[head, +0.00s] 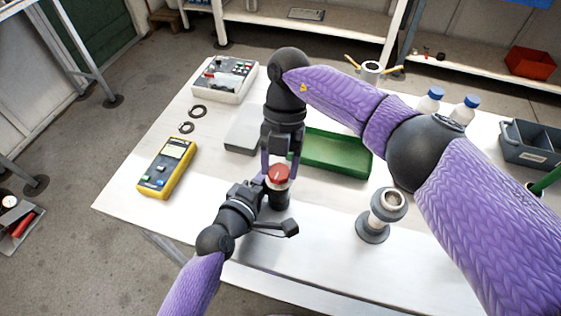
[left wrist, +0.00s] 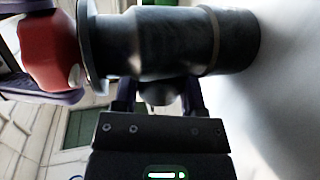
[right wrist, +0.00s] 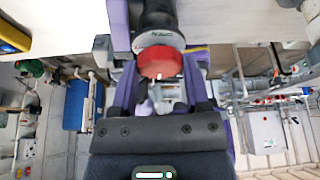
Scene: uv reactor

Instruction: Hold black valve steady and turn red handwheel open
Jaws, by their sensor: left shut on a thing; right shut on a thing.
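The black valve (head: 279,200) stands upright on the white table, with the red handwheel (head: 278,174) on top. My left gripper (head: 262,192) comes in low from the left and is shut on the valve body, which lies across the left wrist view (left wrist: 160,42). My right gripper (head: 279,166) points down from above and is shut on the red handwheel. In the right wrist view its purple fingers flank the handwheel (right wrist: 160,63). My grippers hide part of the valve and handwheel in the head view.
A grey flanged pipe piece (head: 373,229) stands to the right. A green tray (head: 335,152) lies behind, partly under my right arm. A yellow meter (head: 166,168) and black rings (head: 197,111) lie left. White bottles (head: 428,104) stand right. The front table strip is clear.

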